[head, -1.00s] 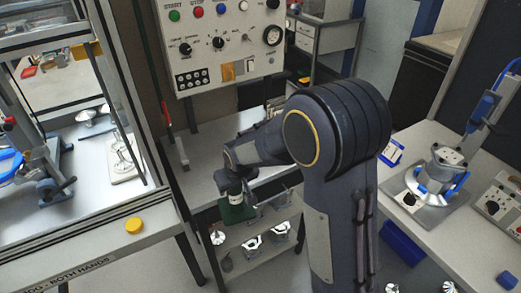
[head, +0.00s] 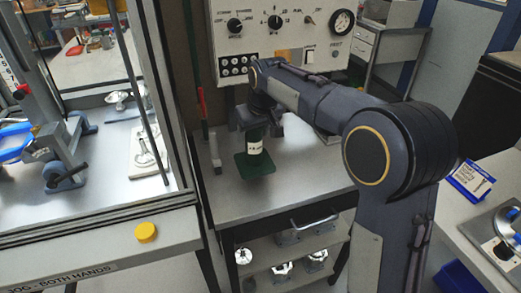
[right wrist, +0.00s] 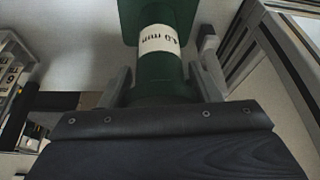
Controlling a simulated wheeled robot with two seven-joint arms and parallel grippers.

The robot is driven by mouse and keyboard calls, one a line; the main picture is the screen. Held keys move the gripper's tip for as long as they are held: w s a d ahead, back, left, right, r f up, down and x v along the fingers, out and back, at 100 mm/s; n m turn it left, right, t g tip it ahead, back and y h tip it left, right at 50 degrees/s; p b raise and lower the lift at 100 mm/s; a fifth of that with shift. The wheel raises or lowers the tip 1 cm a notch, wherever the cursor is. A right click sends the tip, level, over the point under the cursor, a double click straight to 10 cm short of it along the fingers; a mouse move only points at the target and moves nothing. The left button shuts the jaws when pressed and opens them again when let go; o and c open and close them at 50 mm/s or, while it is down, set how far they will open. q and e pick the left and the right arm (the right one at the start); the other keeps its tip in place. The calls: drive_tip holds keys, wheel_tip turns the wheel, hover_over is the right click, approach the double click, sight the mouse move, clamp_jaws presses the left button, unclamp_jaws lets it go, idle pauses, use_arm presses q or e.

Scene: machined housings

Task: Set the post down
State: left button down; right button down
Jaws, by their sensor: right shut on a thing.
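The post is dark green with a flat square base (head: 254,165) and a white printed label (head: 254,147). My right gripper (head: 255,128) is shut on it from above, with the base facing down. The post is over the grey bench top (head: 300,178); I cannot tell whether the base touches it. In the right wrist view the green post (right wrist: 160,72) sits between the two fingers of my right gripper (right wrist: 162,85), with its label and part of its base beyond them. My left gripper is not in view.
A control panel (head: 280,35) with knobs and a gauge stands behind the bench. A red-handled tool (head: 199,85) stands upright left of the post. A framed enclosure (head: 172,196) is on the left. Shelves below hold metal housings (head: 283,268). The bench right of the post is clear.

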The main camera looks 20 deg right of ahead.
sight(254, 147)
drive_tip(key=shift+f, duration=2.45)
drive_tip(key=shift+f, duration=0.15)
drive_tip(key=shift+c, duration=2.3)
unclamp_jaws()
drive_tip(key=v, duration=1.2)
drive_tip(key=shift+d, duration=0.1)
drive_tip(key=s+d+f+m+y, duration=0.1)
drive_tip(key=s+d+f+y, duration=0.15)
drive_tip(key=s, duration=0.55)
drive_tip(key=s+d+f+m+y, duration=0.1)
drive_tip(key=s+d, duration=0.2)
drive_tip(key=s, duration=0.6)
drive_tip(key=s+a+f+m, duration=0.1)
drive_tip(key=s+f, duration=0.3)
drive_tip(key=s, duration=0.3)
drive_tip(key=s+a+f+t, duration=0.1)
drive_tip(key=s+f, duration=0.3)
drive_tip(key=s, duration=0.2)
drive_tip(key=shift+s+a+f+m, duration=0.25)
drive_tip(key=shift+s+a+m, duration=0.1)
drive_tip(key=shift+a+m, duration=0.05)
